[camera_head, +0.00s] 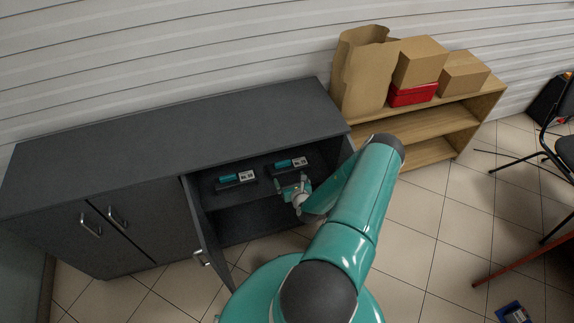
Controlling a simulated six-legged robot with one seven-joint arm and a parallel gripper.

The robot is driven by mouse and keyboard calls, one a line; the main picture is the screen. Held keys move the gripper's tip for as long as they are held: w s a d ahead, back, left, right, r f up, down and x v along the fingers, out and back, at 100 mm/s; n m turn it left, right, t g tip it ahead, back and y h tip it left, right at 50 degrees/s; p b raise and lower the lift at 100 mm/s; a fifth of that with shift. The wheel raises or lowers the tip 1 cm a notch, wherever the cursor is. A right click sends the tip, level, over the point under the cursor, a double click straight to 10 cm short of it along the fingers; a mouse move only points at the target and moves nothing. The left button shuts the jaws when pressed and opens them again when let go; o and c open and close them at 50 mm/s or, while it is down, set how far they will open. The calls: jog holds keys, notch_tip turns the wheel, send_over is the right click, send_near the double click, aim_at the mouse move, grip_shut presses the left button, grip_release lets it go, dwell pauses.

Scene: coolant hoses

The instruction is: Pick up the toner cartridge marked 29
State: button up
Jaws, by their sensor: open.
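Two toner cartridges lie on the upper shelf inside the open dark grey cabinet. Each is black with a teal part and a pale label. The left cartridge (235,181) lies to the left of my gripper. The right cartridge (290,164) lies just behind and above my gripper in the picture. The label markings are too small to read, so I cannot tell which one is marked 29. My gripper (292,186) is open at the shelf front, close to the right cartridge. I cannot tell whether it touches it.
The open cabinet door (207,235) stands to the left of my arm. The cabinet top (180,120) overhangs the shelf. A wooden shelf unit (430,125) with cardboard boxes (420,60) and a red box (412,95) stands to the right. The tiled floor at front right is mostly free.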

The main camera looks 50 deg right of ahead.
aim_at(283, 164)
jog(key=x, duration=0.7)
jog(key=shift+w+d+f, duration=0.2)
jog(key=shift+w+f, duration=0.05)
jog(key=shift+d+x, duration=0.2)
jog(key=shift+x, duration=2.7)
jog(key=shift+s, duration=0.15)
jog(key=shift+c, duration=0.2)
jog(key=shift+d+r, duration=0.1)
jog(key=c, duration=1.5)
